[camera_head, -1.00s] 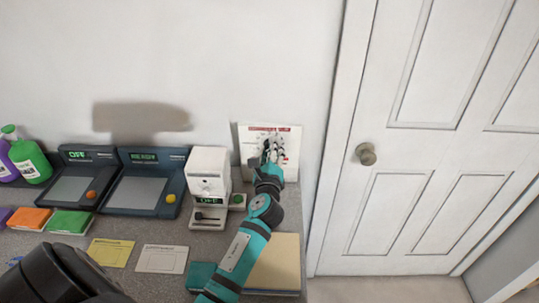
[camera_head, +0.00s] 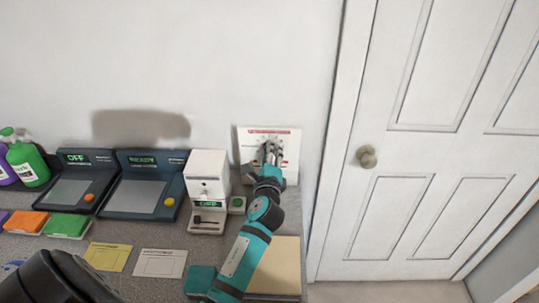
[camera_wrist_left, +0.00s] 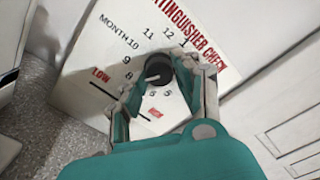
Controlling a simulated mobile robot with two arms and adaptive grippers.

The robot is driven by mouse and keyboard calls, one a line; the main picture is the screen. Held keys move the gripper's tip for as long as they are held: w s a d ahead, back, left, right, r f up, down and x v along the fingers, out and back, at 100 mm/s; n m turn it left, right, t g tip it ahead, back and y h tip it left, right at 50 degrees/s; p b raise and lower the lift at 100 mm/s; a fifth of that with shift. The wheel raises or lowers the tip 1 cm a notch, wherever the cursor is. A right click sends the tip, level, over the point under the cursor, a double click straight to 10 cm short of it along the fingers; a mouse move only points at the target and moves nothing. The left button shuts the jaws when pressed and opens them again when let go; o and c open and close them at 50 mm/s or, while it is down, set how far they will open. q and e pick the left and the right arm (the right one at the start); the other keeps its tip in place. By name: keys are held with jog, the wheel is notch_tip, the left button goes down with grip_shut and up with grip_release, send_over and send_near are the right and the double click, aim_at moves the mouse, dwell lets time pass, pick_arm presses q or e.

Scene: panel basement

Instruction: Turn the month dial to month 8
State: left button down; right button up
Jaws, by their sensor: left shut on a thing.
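The month dial (camera_wrist_left: 158,72) is a black round knob on a white fire extinguisher check card (camera_wrist_left: 90,60), with printed month numbers around it. Its white mark points left and slightly down, roughly toward the printed 8; I cannot tell the exact alignment. My left gripper (camera_wrist_left: 160,76) is shut on the dial, its fingers on either side. The fingers hide some numbers at the lower left and right. In the head view the card (camera_head: 245,140) leans at the wall, and my left gripper (camera_head: 271,153) covers the dial. My right gripper is not in view.
A white device (camera_head: 208,170) with a green button stands left of the card. Two dark consoles (camera_head: 143,190) stand farther left, beside a green bottle (camera_head: 27,163). A beige folder (camera_head: 280,265) lies under my left arm. A white door (camera_head: 430,130) is at right.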

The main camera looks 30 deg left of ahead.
pick_arm(q)
jog(key=c, duration=1)
grip_release()
jog(key=shift+o, duration=0.2)
jog(key=shift+s, duration=0.1)
jog(key=v, duration=1.2)
